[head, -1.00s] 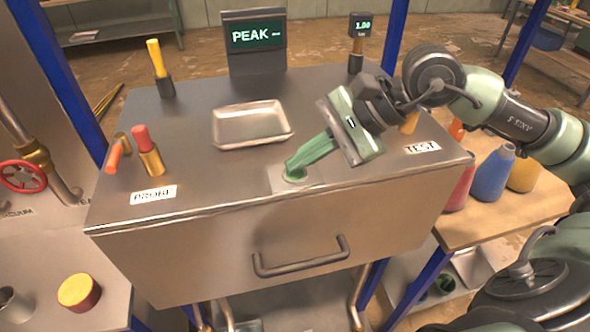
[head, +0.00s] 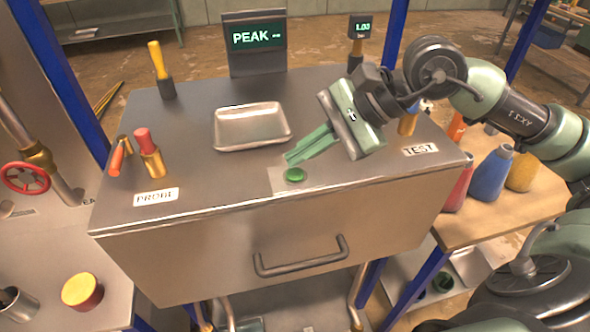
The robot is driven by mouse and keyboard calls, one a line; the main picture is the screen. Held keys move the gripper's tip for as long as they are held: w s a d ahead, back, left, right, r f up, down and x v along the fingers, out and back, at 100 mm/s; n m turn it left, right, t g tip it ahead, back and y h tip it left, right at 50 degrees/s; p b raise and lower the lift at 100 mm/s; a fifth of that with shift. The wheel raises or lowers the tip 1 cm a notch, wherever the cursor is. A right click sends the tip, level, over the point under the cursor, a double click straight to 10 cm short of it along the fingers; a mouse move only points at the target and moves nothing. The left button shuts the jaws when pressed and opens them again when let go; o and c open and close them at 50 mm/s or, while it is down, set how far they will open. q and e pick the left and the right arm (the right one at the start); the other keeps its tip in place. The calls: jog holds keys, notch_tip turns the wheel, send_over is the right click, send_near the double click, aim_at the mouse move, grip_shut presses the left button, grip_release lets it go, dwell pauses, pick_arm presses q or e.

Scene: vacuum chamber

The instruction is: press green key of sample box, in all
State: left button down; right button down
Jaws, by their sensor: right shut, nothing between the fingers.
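The green key (head: 294,174) is a small round button on a pale square plate near the front edge of the grey metal box top (head: 225,178). My right gripper (head: 288,158) is shut and empty. Its green fingers are just above and behind the key, apart from it, so the key shows whole. My left gripper is not in view.
A metal tray (head: 251,141) lies behind the key. A display (head: 255,40) reading PEAK stands at the back, a smaller display (head: 360,28) right of it. Red and orange-handled tools stand by the PROBE label (head: 156,197); a TEST label (head: 420,149) is at right. A drawer handle (head: 300,262) juts in front.

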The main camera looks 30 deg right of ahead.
aim_at(301, 173)
jog(key=shift+r+p, duration=1.65)
jog(key=shift+r, duration=0.75)
jog(key=shift+r, duration=0.1)
